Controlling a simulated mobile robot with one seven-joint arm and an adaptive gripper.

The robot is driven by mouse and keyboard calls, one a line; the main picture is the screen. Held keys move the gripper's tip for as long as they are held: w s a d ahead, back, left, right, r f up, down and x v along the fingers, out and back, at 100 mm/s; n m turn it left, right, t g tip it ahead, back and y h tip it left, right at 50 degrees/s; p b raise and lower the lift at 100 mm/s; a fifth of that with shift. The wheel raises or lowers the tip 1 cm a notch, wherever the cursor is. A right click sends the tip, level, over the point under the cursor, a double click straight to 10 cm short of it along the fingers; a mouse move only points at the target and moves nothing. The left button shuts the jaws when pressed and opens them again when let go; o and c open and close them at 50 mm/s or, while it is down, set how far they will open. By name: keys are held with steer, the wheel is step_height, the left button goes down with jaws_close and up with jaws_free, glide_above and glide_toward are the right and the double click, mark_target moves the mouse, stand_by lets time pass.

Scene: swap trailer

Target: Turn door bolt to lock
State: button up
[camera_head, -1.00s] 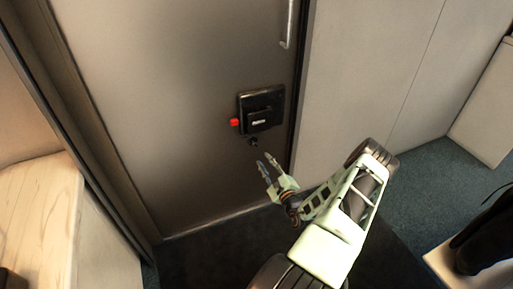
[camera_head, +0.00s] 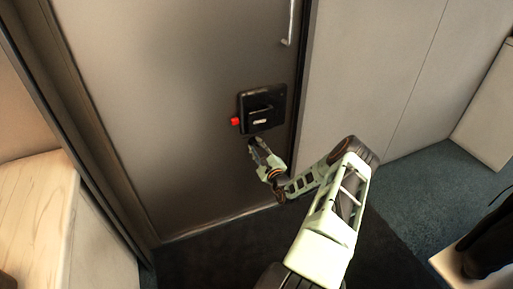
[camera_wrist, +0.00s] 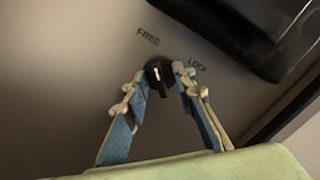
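The door bolt is a small black round knob (camera_wrist: 158,76) with a pale mark. It sits on the grey door (camera_head: 180,110), below a black lock box (camera_head: 262,108). In the wrist view the words FREE (camera_wrist: 148,37) and LOCK (camera_wrist: 197,67) are printed above and to the right of the knob. The pale mark points up, slightly left, towards FREE. My gripper (camera_head: 254,143) is at the knob, with one fingertip on each side of it, as the wrist view (camera_wrist: 160,80) shows. Whether both fingertips touch the knob is unclear. In the head view my fingers mostly hide the knob.
A red button (camera_head: 235,121) sticks out left of the lock box. The lock box juts out just above my fingers. A metal handle (camera_head: 289,25) is higher on the door. A wooden surface (camera_head: 35,215) stands at left. Dark floor (camera_head: 205,260) lies in front of the door.

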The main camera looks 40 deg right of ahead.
jaws_close()
steer(key=m+p, duration=0.1)
steer(key=m, duration=0.3)
steer(key=shift+m, duration=0.3)
steer(key=m, duration=0.3)
steer(key=shift+m+p, duration=0.4)
steer(key=m, duration=0.4)
steer(key=shift+m, duration=2.8)
steer(key=shift+f, duration=0.1)
